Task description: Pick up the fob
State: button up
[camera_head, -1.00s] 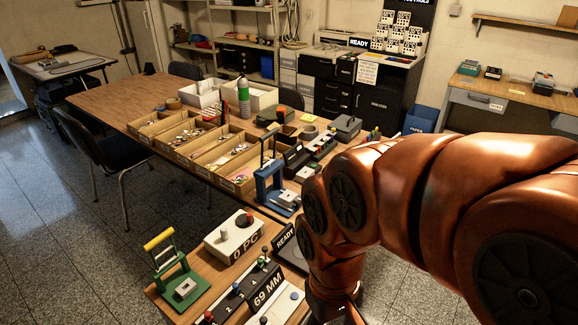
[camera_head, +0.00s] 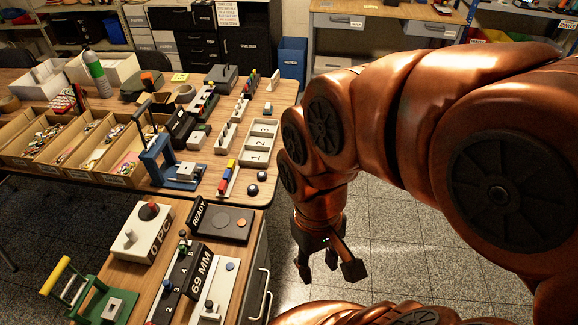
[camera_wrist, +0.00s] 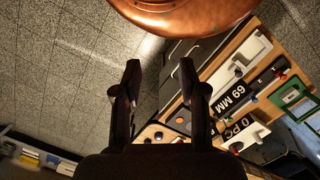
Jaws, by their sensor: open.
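My gripper (camera_head: 329,266) hangs open and empty over the floor, right of the near bench (camera_head: 143,211). In the wrist view its two fingers (camera_wrist: 160,72) stand apart with only floor and a cabinet side between them. I cannot single out a fob for certain. A black pad marked READY (camera_head: 204,230) lies on the near bench, left of my gripper, with a dark round spot and a small orange-brown disc (camera_head: 241,222) on it. Several small keys or tags (camera_head: 100,150) lie in the wooden trays on the far table, too small to tell apart.
The near bench holds a white 0 PC box (camera_head: 150,238), a 69 MM device (camera_head: 190,275) and a green press with a yellow handle (camera_head: 95,303). A blue press (camera_head: 178,172) and a numbered white tray (camera_head: 261,143) stand on the far table. Floor right of the benches is clear.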

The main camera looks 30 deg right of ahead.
aim_at(261, 175)
jog(key=z, duration=0.1)
jog(key=k, duration=0.45)
jog(key=u, duration=3.5)
jog(key=k, duration=1.05)
jog(key=z, duration=2.05)
